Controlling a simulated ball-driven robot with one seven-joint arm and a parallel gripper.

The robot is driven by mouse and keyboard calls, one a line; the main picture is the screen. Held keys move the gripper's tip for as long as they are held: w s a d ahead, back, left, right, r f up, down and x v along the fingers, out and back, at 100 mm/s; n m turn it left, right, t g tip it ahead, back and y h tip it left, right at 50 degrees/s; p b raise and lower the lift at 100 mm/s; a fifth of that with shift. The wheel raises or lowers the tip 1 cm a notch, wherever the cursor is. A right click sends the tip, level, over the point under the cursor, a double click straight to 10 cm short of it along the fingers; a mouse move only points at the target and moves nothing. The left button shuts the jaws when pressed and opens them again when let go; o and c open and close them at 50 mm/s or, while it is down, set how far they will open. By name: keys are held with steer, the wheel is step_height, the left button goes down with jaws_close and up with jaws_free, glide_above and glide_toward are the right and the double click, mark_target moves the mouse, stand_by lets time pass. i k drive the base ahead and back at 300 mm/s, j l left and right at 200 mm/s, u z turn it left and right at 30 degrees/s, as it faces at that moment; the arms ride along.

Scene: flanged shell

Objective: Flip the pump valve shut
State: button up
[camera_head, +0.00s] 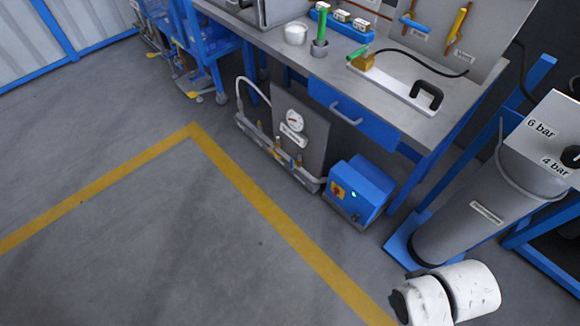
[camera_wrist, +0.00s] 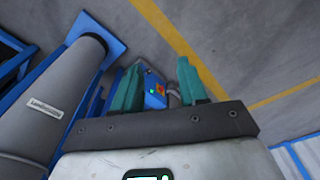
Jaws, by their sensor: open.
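A brass fitting (camera_head: 363,61) with a green lever (camera_head: 357,53) sits on a pale plate with a black handle (camera_head: 427,95) on the bench. Below, a grey panel with a round gauge (camera_head: 295,121) has small brass fittings (camera_head: 280,155) along its base. A blue box (camera_head: 357,190) with a green light stands beside it. I cannot tell for certain which part is the pump valve. My gripper (camera_wrist: 159,66) is open and empty in the wrist view. The blue box also shows there between the fingers (camera_wrist: 154,93), beyond them and apart.
The bench (camera_head: 300,62) has a blue drawer (camera_head: 345,106) and a green-topped cylinder (camera_head: 321,28) on it. A large grey cylinder (camera_head: 480,215) stands at right on a blue base. Open grey floor with yellow lines (camera_head: 235,175) lies at left.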

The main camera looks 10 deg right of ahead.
mark_target(292, 166)
steer(key=i+j, duration=0.25)
steer(key=i, duration=0.25)
steer(key=i+j+u, duration=0.1)
steer(key=i+j, duration=0.15)
steer(key=i, duration=0.25)
steer(key=i+j, duration=0.25)
steer(key=i, duration=0.3)
steer(key=i+j+u, duration=0.1)
steer(key=i, duration=0.4)
steer(key=i+j, duration=0.25)
steer(key=i, duration=0.3)
steer(key=k+j+u, duration=0.05)
